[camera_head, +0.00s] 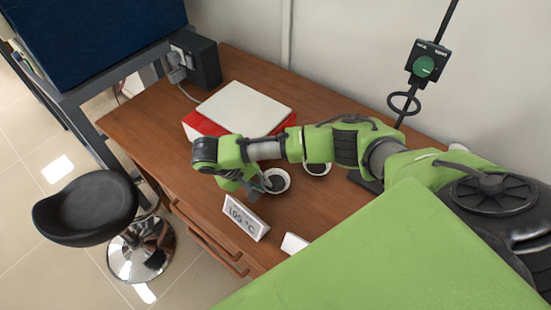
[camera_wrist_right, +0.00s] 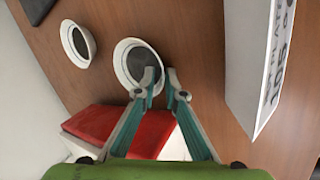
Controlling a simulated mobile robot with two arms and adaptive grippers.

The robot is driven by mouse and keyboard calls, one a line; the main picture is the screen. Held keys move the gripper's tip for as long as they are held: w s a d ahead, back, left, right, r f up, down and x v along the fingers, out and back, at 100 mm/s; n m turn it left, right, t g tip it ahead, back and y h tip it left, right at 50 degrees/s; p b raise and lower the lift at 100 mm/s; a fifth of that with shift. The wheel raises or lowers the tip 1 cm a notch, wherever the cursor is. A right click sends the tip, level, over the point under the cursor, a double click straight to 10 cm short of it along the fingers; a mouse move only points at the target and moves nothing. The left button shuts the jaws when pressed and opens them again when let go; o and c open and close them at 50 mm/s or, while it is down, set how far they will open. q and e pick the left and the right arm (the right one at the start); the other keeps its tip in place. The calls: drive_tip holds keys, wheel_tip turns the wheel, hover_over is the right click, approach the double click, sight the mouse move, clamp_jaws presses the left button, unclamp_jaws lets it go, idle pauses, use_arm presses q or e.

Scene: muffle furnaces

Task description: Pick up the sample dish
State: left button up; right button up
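A round white sample dish (camera_head: 277,182) with dark contents stands on the wooden desk behind the 105 °C sign. A second similar dish (camera_head: 318,170) stands to its right, partly hidden by my right arm. My right gripper (camera_head: 258,187) points down at the left side of the nearer dish. In the right wrist view, my right gripper (camera_wrist_right: 164,82) is open. One fingertip overlaps the rim of the dish (camera_wrist_right: 124,61) and the other is just outside it; contact cannot be told. The second dish (camera_wrist_right: 78,40) shows further left. My left gripper is out of view.
The white 105 °C sign (camera_head: 245,217) stands close in front of the nearer dish and shows large in the wrist view (camera_wrist_right: 255,60). A red object with a white top (camera_head: 245,106) lies behind my wrist. A black stand (camera_head: 404,103) rises at the right.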

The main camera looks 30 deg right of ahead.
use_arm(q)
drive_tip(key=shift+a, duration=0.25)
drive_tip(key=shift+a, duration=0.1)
use_arm(e)
clamp_jaws()
drive_tip(key=shift+r, duration=0.15)
